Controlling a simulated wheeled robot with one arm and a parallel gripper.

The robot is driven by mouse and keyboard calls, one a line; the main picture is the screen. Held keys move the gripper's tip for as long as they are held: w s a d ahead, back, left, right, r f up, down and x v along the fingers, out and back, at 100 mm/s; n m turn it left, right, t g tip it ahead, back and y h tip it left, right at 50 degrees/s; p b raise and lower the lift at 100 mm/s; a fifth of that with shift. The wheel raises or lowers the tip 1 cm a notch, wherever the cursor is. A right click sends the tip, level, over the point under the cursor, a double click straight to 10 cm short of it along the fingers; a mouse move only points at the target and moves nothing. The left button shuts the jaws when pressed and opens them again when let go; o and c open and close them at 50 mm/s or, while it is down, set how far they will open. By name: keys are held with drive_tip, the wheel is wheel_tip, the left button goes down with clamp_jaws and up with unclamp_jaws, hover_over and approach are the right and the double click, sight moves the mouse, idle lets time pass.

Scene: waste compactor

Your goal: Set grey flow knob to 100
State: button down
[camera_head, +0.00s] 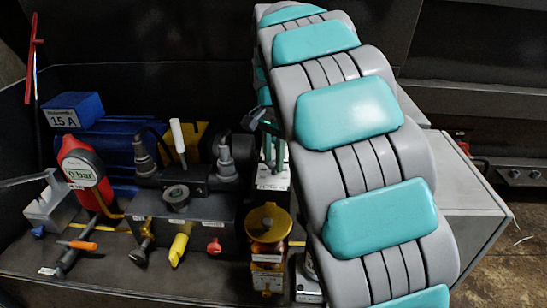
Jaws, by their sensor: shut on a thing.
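My large grey and teal arm fills the middle and right of the head view and hides what lies behind it. I cannot make out my gripper's jaws; a dark part (262,122) with a green edge shows at the arm's left side, and I cannot tell whether it belongs to my gripper. I cannot pick out the grey flow knob or its setting with certainty. A small white block with a label (273,180) is partly covered by the arm. A round dark knob (176,196) sits on the dark valve block (200,224), clear of my arm.
A red gauge reading 0 bar (82,173) stands at the left, by a blue box marked 15 A (75,109). A yellow-topped amber unit (267,225) stands close to my arm. Yellow (180,243) and red (214,247) handles stick out in front of the valve block.

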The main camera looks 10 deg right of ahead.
sight(274, 163)
idle(0.3)
drive_tip(key=c, duration=0.6)
unclamp_jaws()
drive_tip(key=shift+r+b, duration=0.35)
drive_tip(key=shift+r, duration=3.55)
drive_tip(key=shift+s, duration=0.1)
